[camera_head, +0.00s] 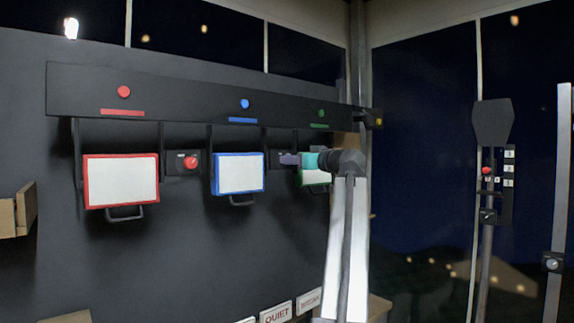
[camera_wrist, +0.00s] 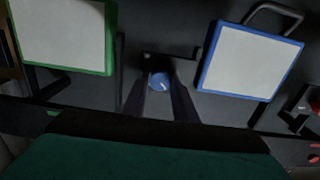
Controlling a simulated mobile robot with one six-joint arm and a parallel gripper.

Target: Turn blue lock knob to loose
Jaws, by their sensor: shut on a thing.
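The blue lock knob (camera_wrist: 159,82) shows in the wrist view as a round blue dial with a short white mark pointing toward the lower right. It sits on a dark plate between the green-framed and blue-framed panels. My gripper (camera_wrist: 160,90) has one dark finger on each side of the knob and is shut on it. In the head view my gripper (camera_head: 289,159) reaches left from the arm to the dark plate right of the blue-framed panel. The knob is hidden behind the fingers there. Any loose or locked wording is not readable.
The blue-framed panel (camera_head: 238,174) hangs left of my gripper, with the green-framed panel (camera_head: 314,177) partly behind it. A red knob (camera_head: 190,162) sits beside the red-framed panel (camera_head: 121,181). A dark rail (camera_head: 185,99) with coloured dots runs above. A stand (camera_head: 492,124) is at right.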

